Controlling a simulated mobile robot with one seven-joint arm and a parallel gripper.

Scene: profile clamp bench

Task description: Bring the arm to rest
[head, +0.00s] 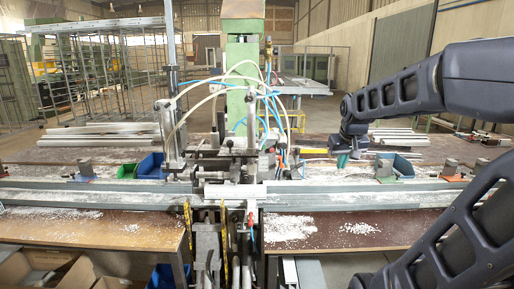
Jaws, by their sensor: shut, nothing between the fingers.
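My arm enters from the right side of the head view and is raised over the right half of the bench. My gripper (342,160) hangs at its end, pointing down above the far part of the bench. It is shut and empty. It is small in this view, and I cannot tell its exact height above the bench top.
The clamp machine (228,165) with hoses stands mid-bench, left of my gripper. A metal rail (340,197) runs along the bench. White shavings (290,228) litter the front.

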